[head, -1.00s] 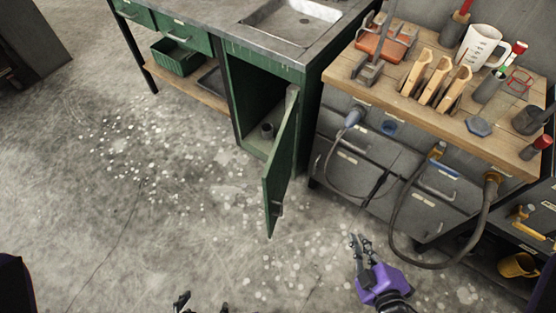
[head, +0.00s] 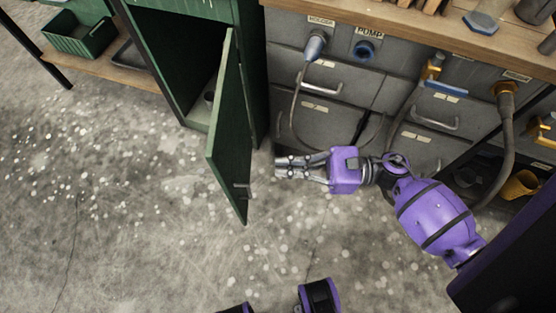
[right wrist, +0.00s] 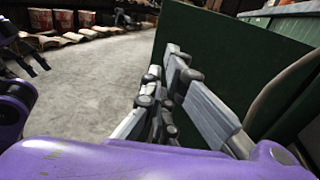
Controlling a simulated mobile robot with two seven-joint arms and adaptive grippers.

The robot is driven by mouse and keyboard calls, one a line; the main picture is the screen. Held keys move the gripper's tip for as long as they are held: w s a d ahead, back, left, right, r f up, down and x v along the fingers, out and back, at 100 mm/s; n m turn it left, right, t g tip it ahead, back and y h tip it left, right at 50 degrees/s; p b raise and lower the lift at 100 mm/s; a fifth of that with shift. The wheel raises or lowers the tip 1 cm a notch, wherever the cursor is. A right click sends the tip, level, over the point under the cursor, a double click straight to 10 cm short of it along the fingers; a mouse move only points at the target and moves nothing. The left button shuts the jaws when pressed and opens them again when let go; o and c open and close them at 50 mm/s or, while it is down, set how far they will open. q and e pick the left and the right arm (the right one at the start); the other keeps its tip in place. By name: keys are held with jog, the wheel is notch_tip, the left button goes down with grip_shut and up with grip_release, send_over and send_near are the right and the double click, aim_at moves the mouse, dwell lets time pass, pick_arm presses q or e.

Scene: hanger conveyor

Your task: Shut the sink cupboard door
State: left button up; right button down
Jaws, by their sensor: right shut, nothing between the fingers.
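The green sink cupboard door (head: 230,130) stands wide open, swung out from the green cupboard (head: 180,55). Its small dark handle (head: 242,191) is near the free edge. My right gripper (head: 278,167) is shut and empty, just right of the door on its outer side, fingers pointing left toward it. A small gap shows between fingertips and door in the head view. In the right wrist view the fingers (right wrist: 170,80) lie in front of the dark green door panel (right wrist: 228,55); contact is unclear there. Dark fingers, apparently my left gripper (right wrist: 36,62), show at the left edge.
A grey drawer cabinet (head: 325,88) with a wooden top (head: 400,38) stands close behind my right arm. Hoses (head: 507,130) hang from its front. A green bin (head: 80,38) sits on a low shelf at left. The floor left of the door is clear.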

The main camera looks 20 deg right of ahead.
aim_at(221, 168)
jog(key=p+x, duration=0.1)
jog(key=x, duration=1)
jog(key=shift+a, duration=0.3)
